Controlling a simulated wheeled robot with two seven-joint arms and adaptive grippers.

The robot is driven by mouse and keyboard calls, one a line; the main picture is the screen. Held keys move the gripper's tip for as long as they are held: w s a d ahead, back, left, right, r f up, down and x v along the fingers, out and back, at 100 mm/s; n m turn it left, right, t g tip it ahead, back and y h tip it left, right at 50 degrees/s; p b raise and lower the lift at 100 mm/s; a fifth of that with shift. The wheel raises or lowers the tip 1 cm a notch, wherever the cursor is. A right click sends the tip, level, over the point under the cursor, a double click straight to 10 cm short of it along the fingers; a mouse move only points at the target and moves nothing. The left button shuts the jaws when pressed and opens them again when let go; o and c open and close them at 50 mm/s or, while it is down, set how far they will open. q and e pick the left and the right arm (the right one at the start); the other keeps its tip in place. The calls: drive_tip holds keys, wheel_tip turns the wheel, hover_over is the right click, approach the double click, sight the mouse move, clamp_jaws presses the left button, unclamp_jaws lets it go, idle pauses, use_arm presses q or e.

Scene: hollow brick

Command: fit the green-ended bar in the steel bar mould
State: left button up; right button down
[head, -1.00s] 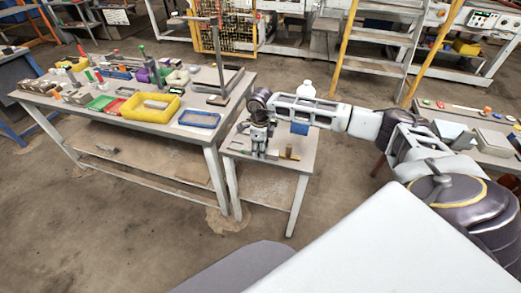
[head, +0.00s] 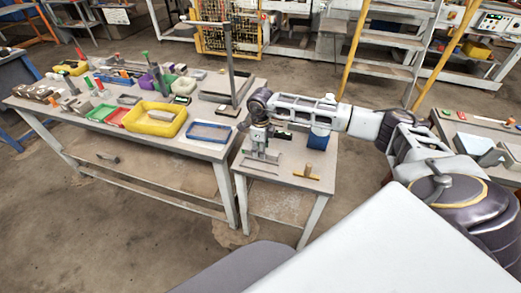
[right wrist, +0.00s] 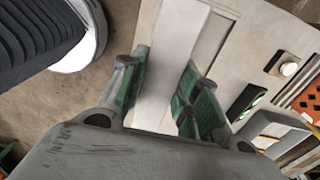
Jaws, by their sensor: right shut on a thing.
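My right gripper (head: 259,151) is low over the small side table (head: 285,190), at its left part. In the right wrist view its two green-padded fingers (right wrist: 160,95) stand on either side of a long pale bar (right wrist: 180,45) and are shut on it. No green end of the bar can be made out. A grey metal piece (head: 268,157), perhaps the steel bar mould, lies on the side table just by the fingertips. It is too small and partly covered to tell whether the bar touches it. My left gripper is out of view.
A wooden-handled tool (head: 306,173) and a blue block (head: 318,140) lie right of the gripper. The large table (head: 190,148) at left holds a yellow tray (head: 153,130), a blue tray (head: 210,139) and a tall stand (head: 229,60). The side table's front is clear.

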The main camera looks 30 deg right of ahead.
drive_tip(key=shift+w+r, duration=0.1)
drive_tip(key=shift+w, duration=0.2)
drive_tip(key=shift+f+b, duration=0.35)
drive_tip(key=shift+f, duration=0.4)
drive_tip(key=shift+f+b, duration=0.4)
drive_tip(key=shift+f, duration=0.15)
drive_tip(key=shift+f+b, duration=0.6)
drive_tip(key=shift+f, duration=0.85)
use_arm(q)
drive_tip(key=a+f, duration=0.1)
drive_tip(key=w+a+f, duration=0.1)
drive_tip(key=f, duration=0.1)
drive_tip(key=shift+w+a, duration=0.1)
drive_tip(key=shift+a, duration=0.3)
use_arm(e)
drive_tip(key=shift+r, duration=0.1)
